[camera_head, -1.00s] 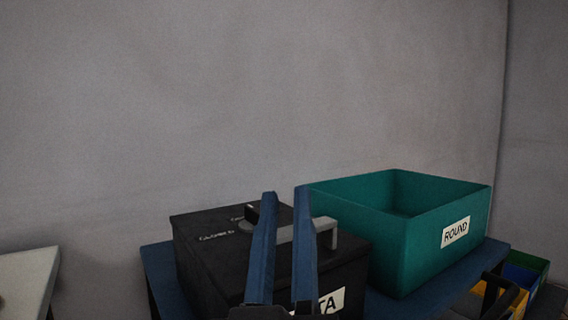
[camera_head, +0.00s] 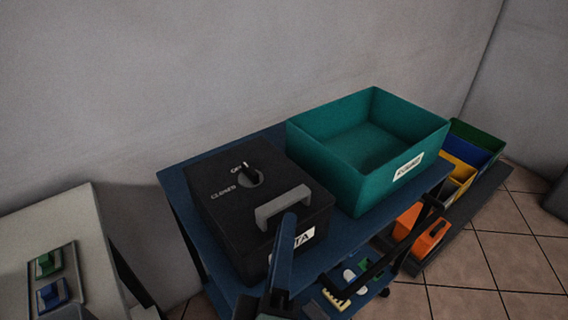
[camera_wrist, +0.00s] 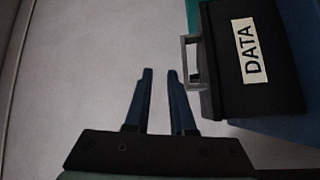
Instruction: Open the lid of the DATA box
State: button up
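The DATA box (camera_head: 228,224) is black, with a flat lid that is down, and stands on a blue cart. A grey handle (camera_head: 283,205) is on the lid's front part. A round knob (camera_head: 249,177) sits behind it, beside the words OPEN and CLOSED. My gripper (camera_head: 287,222) is in front of the box and partly covers its white label (camera_head: 304,237). In the wrist view my gripper (camera_wrist: 160,71) has its two blue fingers apart with nothing between them. There the handle (camera_wrist: 189,62) is just right of the fingertips, apart from them.
A pale table (camera_head: 55,220) with green and blue parts is at left. Coloured bins (camera_head: 472,150) and an orange item (camera_head: 420,230) are lower right. A wall is behind.

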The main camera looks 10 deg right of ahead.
aim_at(282, 209)
jog(key=s+a+f+n+g+p, duration=0.2)
jog(key=s+f+n+p, duration=0.1)
jog(key=s, duration=0.1)
jog(key=shift+y, duration=0.3)
jog(key=x, duration=0.4)
jog(key=p+x, duration=0.1)
jog(key=x, duration=0.3)
jog(key=p+x, duration=0.1)
jog(key=x, duration=0.4)
jog(key=shift+w+a+r, duration=0.15)
jog(key=shift+a+r, duration=0.1)
grip_shut()
dwell(0.8)
